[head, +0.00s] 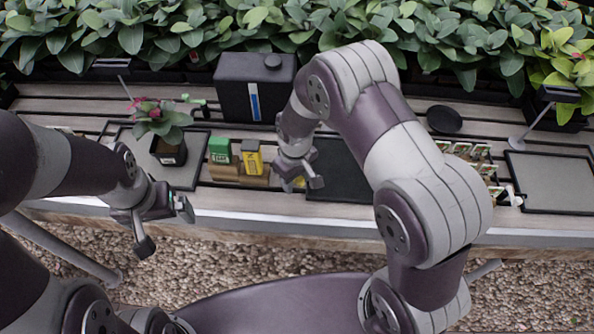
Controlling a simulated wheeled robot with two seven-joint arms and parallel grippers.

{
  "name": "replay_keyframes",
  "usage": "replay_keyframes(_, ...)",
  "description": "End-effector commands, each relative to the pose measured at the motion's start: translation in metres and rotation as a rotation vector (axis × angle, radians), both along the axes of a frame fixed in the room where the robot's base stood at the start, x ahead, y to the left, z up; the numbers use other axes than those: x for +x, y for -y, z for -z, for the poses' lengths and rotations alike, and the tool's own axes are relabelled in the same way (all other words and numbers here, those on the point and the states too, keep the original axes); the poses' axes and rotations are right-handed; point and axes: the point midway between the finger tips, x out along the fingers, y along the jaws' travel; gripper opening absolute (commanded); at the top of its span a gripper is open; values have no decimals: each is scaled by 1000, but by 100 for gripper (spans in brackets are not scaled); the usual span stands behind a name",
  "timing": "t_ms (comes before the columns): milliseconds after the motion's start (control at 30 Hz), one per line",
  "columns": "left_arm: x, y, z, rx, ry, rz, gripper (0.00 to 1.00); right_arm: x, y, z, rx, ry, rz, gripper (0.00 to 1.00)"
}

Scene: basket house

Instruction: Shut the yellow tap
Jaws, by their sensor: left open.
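A small yellow piece (299,182), mostly hidden, shows at my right gripper (302,184); it may be the yellow tap, but I cannot tell its shape or whether it is open. My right gripper is right at it, over the left edge of a dark tray, and I cannot tell whether its fingers hold it. My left gripper (165,227) is open and empty, in front of the bench's front edge, below the potted plant.
A slatted bench (230,205) holds a black canister (232,100), a green piece (196,99), a potted plant (168,150), a green box (219,150), a yellow box (251,157), a dark tray (338,172) and a grey tray (550,180). Leafy shrubs line the back.

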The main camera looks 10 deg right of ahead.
Motion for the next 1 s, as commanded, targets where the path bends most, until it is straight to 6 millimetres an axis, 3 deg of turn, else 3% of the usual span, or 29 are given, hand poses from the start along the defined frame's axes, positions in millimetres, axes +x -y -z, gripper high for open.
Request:
replay_keyframes(700, 0, 0, -7, 0, 0, 0, 100, -18, -32, 0, 0, -1, -1, 45)
replay_keyframes(1000, 0, 0, -10, 0, 0, 0, 100, -15, -26, -1, 0, -1, 0, 45)
